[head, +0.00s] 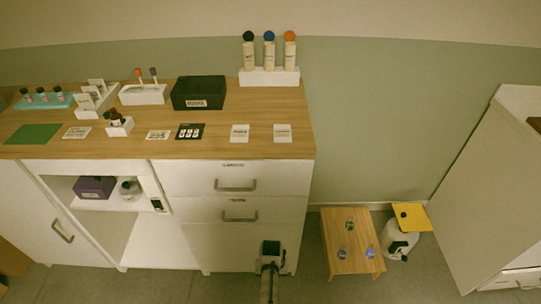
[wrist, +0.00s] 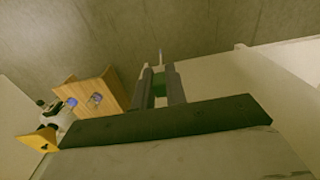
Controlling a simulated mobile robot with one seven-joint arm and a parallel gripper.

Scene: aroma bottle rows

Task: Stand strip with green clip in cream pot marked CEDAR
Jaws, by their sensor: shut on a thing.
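In the wrist view my gripper (wrist: 161,84) is shut on the green clip (wrist: 160,90), with a narrow pale strip (wrist: 161,56) showing beyond the fingertips. In the head view my gripper (head: 270,248) is low in front of the white drawers, and the strip cannot be made out there. Small round vessels stand on the low wooden table (head: 345,264) to its right, one at the back (head: 350,226), one at front left (head: 342,253) and one at front right (head: 370,253). Their marks are too small to read, so I cannot tell which pot is CEDAR.
The wooden counter (head: 220,122) holds a white holder (head: 143,97) with orange and purple tops, a black box (head: 198,93) and a white bottle stand (head: 269,78). A yellow-topped round bin (head: 398,240) stands right of the low table. Floor between drawers and table is clear.

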